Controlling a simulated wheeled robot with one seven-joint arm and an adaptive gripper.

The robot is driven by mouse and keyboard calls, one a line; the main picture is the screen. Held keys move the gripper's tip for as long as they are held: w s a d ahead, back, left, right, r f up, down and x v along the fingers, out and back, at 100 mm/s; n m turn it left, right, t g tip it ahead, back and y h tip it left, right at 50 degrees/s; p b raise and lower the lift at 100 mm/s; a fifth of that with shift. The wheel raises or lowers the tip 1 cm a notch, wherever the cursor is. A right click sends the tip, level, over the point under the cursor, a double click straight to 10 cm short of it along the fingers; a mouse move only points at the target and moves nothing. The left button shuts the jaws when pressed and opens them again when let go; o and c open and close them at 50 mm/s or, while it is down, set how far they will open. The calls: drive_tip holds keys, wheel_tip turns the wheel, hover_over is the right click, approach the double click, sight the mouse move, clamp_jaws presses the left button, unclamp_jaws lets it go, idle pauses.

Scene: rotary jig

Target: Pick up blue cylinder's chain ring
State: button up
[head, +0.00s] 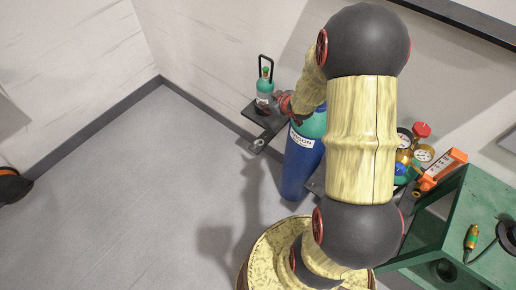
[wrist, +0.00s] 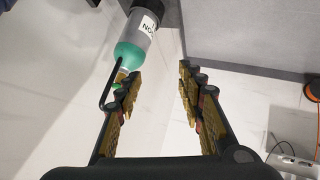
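The blue cylinder (head: 301,168) stands upright against the wall, with a green shoulder and a white label. My arm hides part of its top. My gripper (head: 285,104) is at the left of that shoulder, close to it. In the wrist view my gripper (wrist: 158,78) has its two fingers well apart, with nothing between them. A small metal piece (head: 257,146) shows at the front end of a dark bracket, left of the blue cylinder; I cannot tell whether it is the chain ring. No chain ring shows clearly in the wrist view.
A small grey bottle (head: 264,88) with green top and black handle stands on a dark shelf (head: 252,113); it also shows beyond the left finger in the wrist view (wrist: 139,40). Gauges (head: 421,154) and a green bench (head: 478,205) are at right.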

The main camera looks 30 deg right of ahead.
wheel_tip(320, 180, down, 12)
drive_tip(key=t+y+b, duration=0.1)
drive_tip(key=y, duration=0.1)
drive_tip(key=t+y+b, duration=0.2)
drive_tip(key=y, duration=0.2)
approach(257, 143)
drive_tip(key=f+x, duration=0.1)
drive_tip(key=x, duration=0.4)
drive_tip(key=shift+h, duration=0.3)
drive_tip(key=shift+r+b+x, duration=0.2)
drive_tip(key=shift+b+x, duration=0.45)
drive_tip(key=shift+x, duration=0.9)
drive_tip(key=shift+r+b+x, duration=0.2)
drive_tip(key=shift+b+x, duration=0.4)
drive_tip(key=shift+x, duration=0.9)
drive_tip(key=shift+w, duration=0.2)
drive_tip(key=shift+c, duration=1)
drive_tip(key=c, duration=0.7)
clamp_jaws()
